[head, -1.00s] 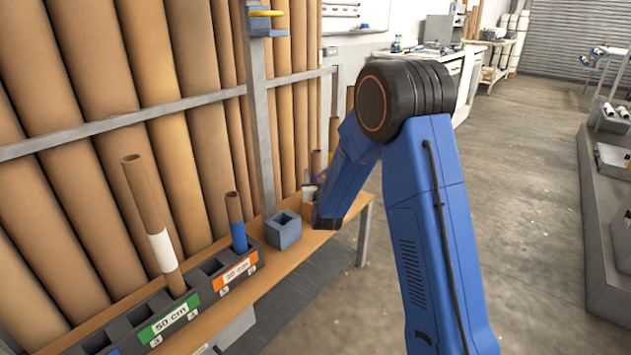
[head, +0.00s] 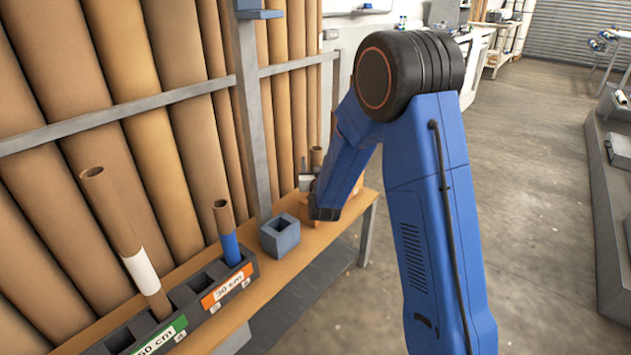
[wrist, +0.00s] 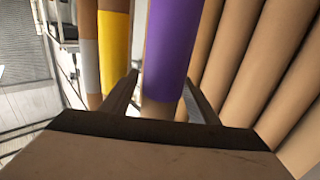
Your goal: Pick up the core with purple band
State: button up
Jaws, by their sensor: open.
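The core with purple band (wrist: 170,45) stands upright in the middle of the wrist view, its brown lower part showing under the band. My gripper (wrist: 160,88) is open, with one finger on each side of the core's picture. I cannot tell how deep the core sits between the fingers, and no contact is clear. In the head view my gripper (head: 305,172) is over the far end of the wooden bench. My arm largely hides the purple-banded core there.
A core with a yellow band (wrist: 115,40) and one with a grey band (wrist: 90,65) stand left of the purple one. Large brown rolls (head: 140,60) line the left side. A grey square holder (head: 280,236) and a blue-banded core (head: 230,245) are nearer on the bench (head: 320,232).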

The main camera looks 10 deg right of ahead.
jog(key=shift+c, duration=0.3)
grip_shut()
jog(key=shift+r, duration=0.1)
notch_tip(320, 180, up, 18)
dwell(0.4)
